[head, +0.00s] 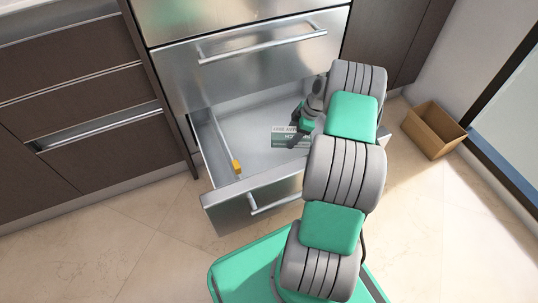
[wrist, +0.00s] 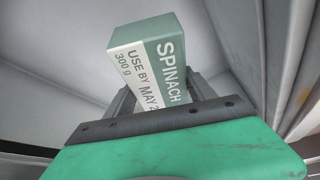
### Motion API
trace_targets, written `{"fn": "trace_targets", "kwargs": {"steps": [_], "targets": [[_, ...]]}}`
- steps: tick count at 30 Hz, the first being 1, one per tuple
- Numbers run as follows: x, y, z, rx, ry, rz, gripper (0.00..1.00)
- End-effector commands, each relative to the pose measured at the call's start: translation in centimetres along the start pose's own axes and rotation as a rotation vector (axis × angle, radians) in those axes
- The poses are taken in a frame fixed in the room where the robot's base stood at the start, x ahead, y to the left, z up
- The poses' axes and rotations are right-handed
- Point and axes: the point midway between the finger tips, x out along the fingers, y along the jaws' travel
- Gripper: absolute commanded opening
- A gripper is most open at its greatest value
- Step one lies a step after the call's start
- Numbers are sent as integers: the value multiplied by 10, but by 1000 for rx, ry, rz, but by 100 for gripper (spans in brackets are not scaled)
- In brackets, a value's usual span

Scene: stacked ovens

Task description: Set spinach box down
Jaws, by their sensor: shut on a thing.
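The spinach box (wrist: 158,62) is green and white, with printed text, and shows large in the wrist view. In the head view the spinach box (head: 286,137) is inside the open lower drawer (head: 222,150), partly hidden by my gripper. My gripper (head: 303,122) reaches into the drawer from the right and is shut on the box. In the wrist view the box stands out beyond my gripper (wrist: 152,98), and its lower end is hidden between the fingers. I cannot tell whether the box touches the drawer floor.
A small yellow object (head: 236,167) sits by the drawer's left front. The rest of the drawer floor that shows is bare. A closed steel drawer front with a handle (head: 262,47) is above. A brown open box (head: 433,130) stands on the floor at right.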

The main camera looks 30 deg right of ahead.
Motion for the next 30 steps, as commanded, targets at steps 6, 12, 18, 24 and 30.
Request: {"fn": "trace_targets", "kwargs": {"steps": [6, 12, 18, 24, 30], "targets": [[38, 0, 30, -51, 0, -18, 0], [80, -1, 47, -51, 0, -20, 0], [108, -1, 59, -50, -1, -19, 0], [121, 0, 64, -50, -2, -17, 0], [122, 0, 64, -50, -1, -18, 0]]}}
